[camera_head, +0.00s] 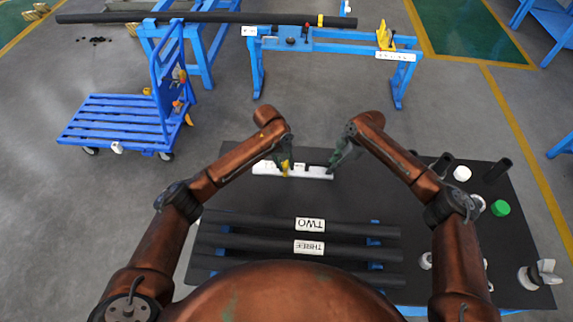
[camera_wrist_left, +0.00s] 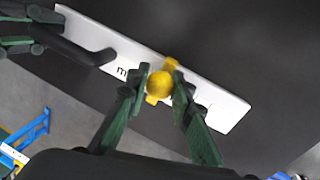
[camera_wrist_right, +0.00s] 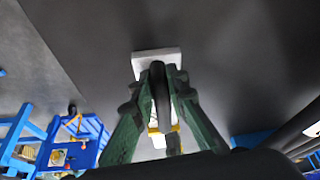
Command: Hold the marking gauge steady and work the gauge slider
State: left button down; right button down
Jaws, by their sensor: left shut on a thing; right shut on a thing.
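The marking gauge (camera_head: 262,168) is a long white bar lying on the dark table, also visible in the left wrist view (camera_wrist_left: 222,105) and partly in the right wrist view (camera_wrist_right: 156,62). Its yellow slider (camera_wrist_left: 170,66) straddles the bar and carries a round yellow knob (camera_wrist_left: 159,83). My left gripper (camera_head: 284,164) is shut on this knob, with one finger on each side. My right gripper (camera_head: 333,164) is shut on the gauge's black handle (camera_wrist_right: 160,92). The handle also shows in the left wrist view (camera_wrist_left: 78,48). The fingers partly hide the slider and the bar's markings.
Black pipes (camera_head: 250,229) labelled TWO and THREE lie on the near side of the table. White fittings, a green cap (camera_head: 501,208) and upright black tubes (camera_head: 497,170) stand at the right. A blue cart (camera_head: 110,122) and a blue bench stand beyond. Dark table surface surrounds the gauge.

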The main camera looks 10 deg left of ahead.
pick_arm(q)
jog(key=a, duration=0.5)
pick_arm(e)
jog(key=shift+f, duration=0.1)
pick_arm(q)
jog(key=shift+d, duration=0.1)
pick_arm(e)
jog(key=shift+d, duration=0.1)
pick_arm(q)
jog(key=c, duration=1.7)
grip_release()
jog(key=shift+o, duration=0.2)
jog(key=shift+r, duration=0.1)
notch_tip(320, 180, up, 12)
jog(key=a, duration=0.2)
jog(key=shift+s, duration=0.2)
jog(key=shift+a+f, duration=0.1)
jog(key=shift+f, duration=0.1)
